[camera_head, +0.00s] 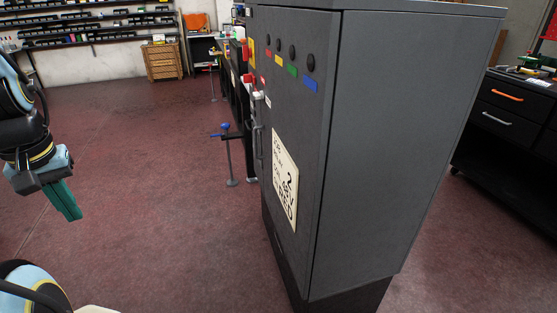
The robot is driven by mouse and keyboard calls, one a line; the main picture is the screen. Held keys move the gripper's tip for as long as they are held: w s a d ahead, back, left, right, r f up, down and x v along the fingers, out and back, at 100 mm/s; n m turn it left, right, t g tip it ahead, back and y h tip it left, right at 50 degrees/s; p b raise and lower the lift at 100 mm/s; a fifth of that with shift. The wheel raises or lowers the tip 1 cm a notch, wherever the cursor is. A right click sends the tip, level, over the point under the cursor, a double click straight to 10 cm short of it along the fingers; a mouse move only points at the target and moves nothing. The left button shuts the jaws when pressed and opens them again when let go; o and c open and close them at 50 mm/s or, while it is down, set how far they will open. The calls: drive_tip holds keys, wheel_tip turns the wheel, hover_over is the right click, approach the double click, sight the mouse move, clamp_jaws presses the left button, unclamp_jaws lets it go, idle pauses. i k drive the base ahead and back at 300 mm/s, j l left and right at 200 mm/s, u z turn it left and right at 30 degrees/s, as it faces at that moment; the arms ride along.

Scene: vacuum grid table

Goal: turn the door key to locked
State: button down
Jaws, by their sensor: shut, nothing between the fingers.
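A tall dark grey cabinet (375,150) stands upright in the middle right, seen from one side and at a steep angle to its front. A vertical door handle (258,147) shows along the left edge of the front. A small red and white part (257,93) sticks out just above the handle. I cannot make out a key or its turned position. My gripper (72,214), with green fingers, points down at the left. It is shut and empty, well apart from the cabinet, with open floor between.
The cabinet front has dark round knobs (292,51), coloured labels (292,69) and a cream sign (285,177). A blue clamp-like tool (225,126) and a bench stand behind it. A black drawer unit (510,110) is at right. The red-brown floor (150,150) is clear.

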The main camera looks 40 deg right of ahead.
sight(256, 95)
drive_tip(key=i+l, duration=0.15)
drive_tip(key=i, duration=0.25)
drive_tip(key=i+l, duration=0.15)
drive_tip(key=i, duration=0.2)
drive_tip(key=i+l, duration=0.15)
drive_tip(key=i, duration=0.25)
